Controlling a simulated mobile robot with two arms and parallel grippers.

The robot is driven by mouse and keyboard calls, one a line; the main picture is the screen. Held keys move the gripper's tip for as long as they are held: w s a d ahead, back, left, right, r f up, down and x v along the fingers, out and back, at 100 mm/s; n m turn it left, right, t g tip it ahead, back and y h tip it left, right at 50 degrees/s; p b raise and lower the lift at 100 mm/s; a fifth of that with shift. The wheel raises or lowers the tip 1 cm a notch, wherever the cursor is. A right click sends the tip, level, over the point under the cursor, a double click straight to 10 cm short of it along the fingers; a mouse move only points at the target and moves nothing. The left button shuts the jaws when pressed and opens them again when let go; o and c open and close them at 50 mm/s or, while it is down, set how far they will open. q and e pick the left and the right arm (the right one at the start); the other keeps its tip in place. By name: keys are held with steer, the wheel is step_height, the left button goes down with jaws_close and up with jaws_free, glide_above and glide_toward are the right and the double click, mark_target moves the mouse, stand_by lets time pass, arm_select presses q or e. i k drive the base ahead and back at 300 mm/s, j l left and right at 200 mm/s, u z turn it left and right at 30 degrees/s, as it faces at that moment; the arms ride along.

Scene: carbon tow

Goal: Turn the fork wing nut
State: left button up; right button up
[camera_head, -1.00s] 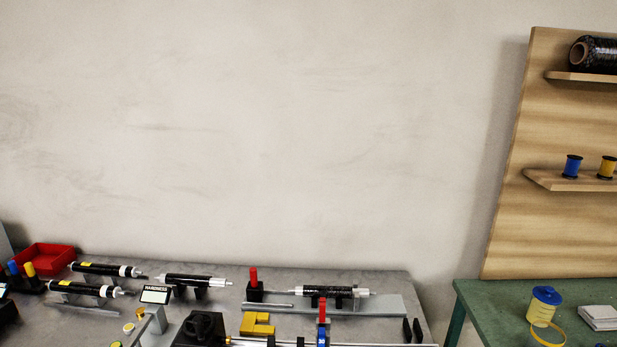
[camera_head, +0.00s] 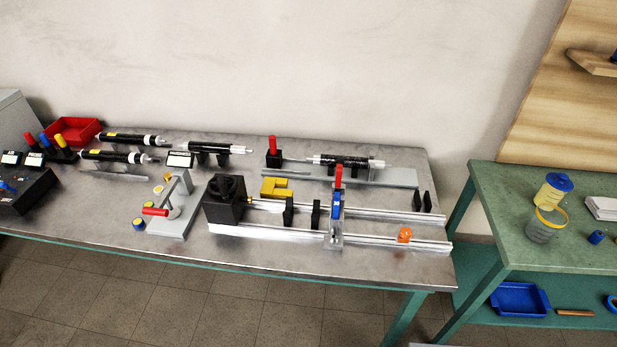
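A long fixture with two silver rails (camera_head: 285,233) lies on the grey metal bench. A black block with a round black top (camera_head: 225,198) stands at its left end. An upright carriage with a blue part (camera_head: 336,206) and a red handle (camera_head: 338,176) spans the rails right of the middle. A small orange piece (camera_head: 404,235) sits at the front rail near its right end. I cannot tell which of these parts is the fork wing nut; it is too small to make out. Neither of my grippers is in view.
Behind the rails lie a yellow forked piece (camera_head: 276,187) and a black-wrapped roller (camera_head: 345,162). A grey press with a red handle (camera_head: 155,211) stands left. A red bin (camera_head: 76,130) is at the back left. A green table (camera_head: 500,205) stands right, with a gap between.

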mark_target(333, 238)
steer(key=k+l+u, duration=0.1)
steer(key=l, duration=0.35)
steer(key=k+l, duration=0.1)
steer(key=l, duration=0.35)
steer(key=k+l+u, duration=0.15)
steer(key=l, duration=0.3)
